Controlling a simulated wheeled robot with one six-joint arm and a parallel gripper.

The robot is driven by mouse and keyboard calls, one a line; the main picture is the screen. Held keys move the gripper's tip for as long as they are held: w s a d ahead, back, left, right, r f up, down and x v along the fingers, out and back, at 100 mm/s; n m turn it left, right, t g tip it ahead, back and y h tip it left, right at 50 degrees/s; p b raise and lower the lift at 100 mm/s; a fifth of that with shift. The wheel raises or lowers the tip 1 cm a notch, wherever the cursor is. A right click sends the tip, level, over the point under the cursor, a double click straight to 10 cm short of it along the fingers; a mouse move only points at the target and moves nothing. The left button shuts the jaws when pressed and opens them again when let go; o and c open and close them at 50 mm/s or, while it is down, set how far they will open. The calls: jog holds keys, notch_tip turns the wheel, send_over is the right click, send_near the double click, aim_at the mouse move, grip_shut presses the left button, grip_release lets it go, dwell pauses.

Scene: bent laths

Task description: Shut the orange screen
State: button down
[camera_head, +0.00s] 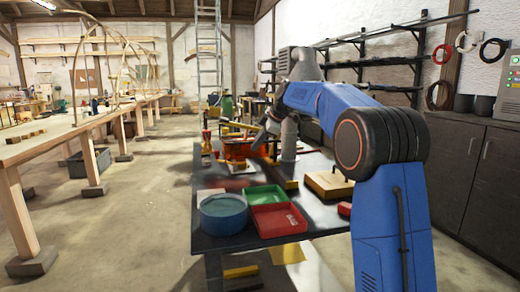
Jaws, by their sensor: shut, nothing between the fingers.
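No orange screen can be made out for certain. An orange-red object (236,150) lies on the dark table, just left of my gripper; its shape is too small and cluttered to tell whether it is a screen. My gripper (260,143) is shut and empty, over the far part of the table. The fingertips are small and dark, and I cannot tell whether they touch anything. My blue arm hides part of the table's right side.
The dark table (225,246) bears a blue round tub (223,216), a green tray (263,194), a red tray (280,219) and a wooden block (329,185). A long wooden bench (50,145) stands left, with a grey crate (90,164) beneath. The floor between is clear.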

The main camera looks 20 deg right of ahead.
jog(key=w, duration=0.2)
jog(key=shift+w, duration=0.3)
jog(key=shift+w+r, duration=0.1)
jog(key=shift+w, duration=0.05)
jog(key=shift+r, duration=0.1)
